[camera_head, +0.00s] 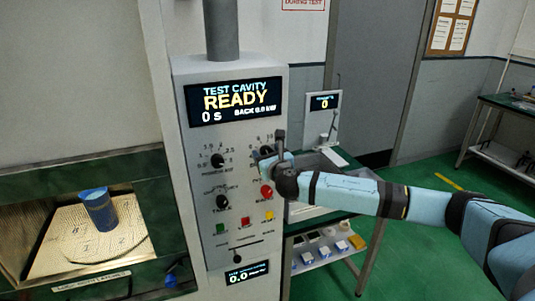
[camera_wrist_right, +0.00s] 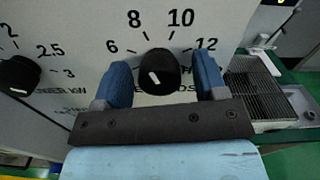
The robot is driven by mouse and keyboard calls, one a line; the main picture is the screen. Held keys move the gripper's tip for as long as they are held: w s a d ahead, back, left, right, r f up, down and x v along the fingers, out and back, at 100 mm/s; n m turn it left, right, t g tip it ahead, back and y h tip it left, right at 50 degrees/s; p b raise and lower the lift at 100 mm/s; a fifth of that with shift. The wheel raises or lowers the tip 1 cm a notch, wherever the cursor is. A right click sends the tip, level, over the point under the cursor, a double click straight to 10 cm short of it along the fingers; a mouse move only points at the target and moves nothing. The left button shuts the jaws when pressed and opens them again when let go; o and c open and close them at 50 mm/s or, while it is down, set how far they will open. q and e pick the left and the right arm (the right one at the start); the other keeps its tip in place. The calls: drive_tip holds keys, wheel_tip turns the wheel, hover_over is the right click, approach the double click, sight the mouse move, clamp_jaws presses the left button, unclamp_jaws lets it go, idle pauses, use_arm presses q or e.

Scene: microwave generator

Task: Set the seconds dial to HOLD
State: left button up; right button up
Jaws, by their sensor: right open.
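The seconds dial (camera_wrist_right: 158,74) is a round black knob with a white pointer mark. The numbers 6, 8, 10 and 12 show around its top, and the lettering below it is partly hidden. It also shows in the head view (camera_head: 266,150), at the upper right of the panel, partly covered. My right gripper (camera_wrist_right: 163,82) is open, with one blue finger on each side of the dial; I cannot tell whether they touch it. The right gripper (camera_head: 269,156) is at the panel in the head view. I cannot read a HOLD mark. My left gripper is out of view.
Another black knob (camera_head: 217,160) sits left of the dial and a mode knob (camera_head: 222,202) below. A red button (camera_head: 266,190) is just under my gripper. The display (camera_head: 233,102) reads READY, 0 s. A blue cup (camera_head: 98,209) stands in the cavity at left.

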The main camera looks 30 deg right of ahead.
drive_tip(key=c, duration=0.9)
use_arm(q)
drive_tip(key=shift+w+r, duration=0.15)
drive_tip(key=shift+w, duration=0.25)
use_arm(e)
drive_tip(key=shift+c, duration=0.2)
drive_tip(key=shift+m, duration=0.3)
